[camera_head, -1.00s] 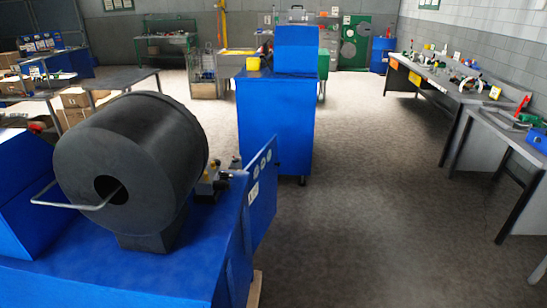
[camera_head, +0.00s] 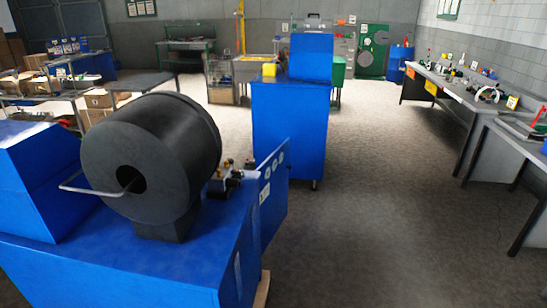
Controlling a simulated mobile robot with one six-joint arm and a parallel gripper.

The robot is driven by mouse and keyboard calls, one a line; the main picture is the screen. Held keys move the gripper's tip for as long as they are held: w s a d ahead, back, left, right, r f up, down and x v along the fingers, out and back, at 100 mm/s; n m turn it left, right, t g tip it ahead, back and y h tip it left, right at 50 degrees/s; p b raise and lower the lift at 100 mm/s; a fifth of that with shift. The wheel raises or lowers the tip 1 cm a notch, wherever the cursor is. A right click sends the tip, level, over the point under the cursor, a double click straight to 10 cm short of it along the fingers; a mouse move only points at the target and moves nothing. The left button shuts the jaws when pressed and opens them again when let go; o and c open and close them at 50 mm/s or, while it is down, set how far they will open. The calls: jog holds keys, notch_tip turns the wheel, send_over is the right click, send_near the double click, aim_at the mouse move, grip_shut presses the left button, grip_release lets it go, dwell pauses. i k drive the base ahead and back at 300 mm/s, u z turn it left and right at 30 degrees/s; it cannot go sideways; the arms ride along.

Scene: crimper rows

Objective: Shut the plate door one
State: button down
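A blue plate door (camera_head: 271,193) with round white labels stands out from the right side of a blue machine cabinet (camera_head: 150,268), at an angle to it, so it looks open. On the cabinet top sits a large dark cylinder (camera_head: 150,150) with a round hole in its face and a bent metal handle (camera_head: 88,187). Small brass and dark fittings (camera_head: 226,178) sit behind the cylinder, close to the door. I cannot tell for certain that this door is the one named in the task. My gripper is not in view.
Grey workbenches (camera_head: 455,92) with tools line the right wall. Shelves with cardboard boxes (camera_head: 100,98) stand at left. The grey floor (camera_head: 370,215) between is clear.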

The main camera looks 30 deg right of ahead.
aim_at(274, 181)
jog(key=z, duration=0.5)
jog(key=k, duration=0.2)
jog(key=u, duration=2.85)
jog(key=k, duration=0.15)
jog(key=u, duration=0.95)
jog(key=k, duration=1.95)
jog(key=z, duration=0.1)
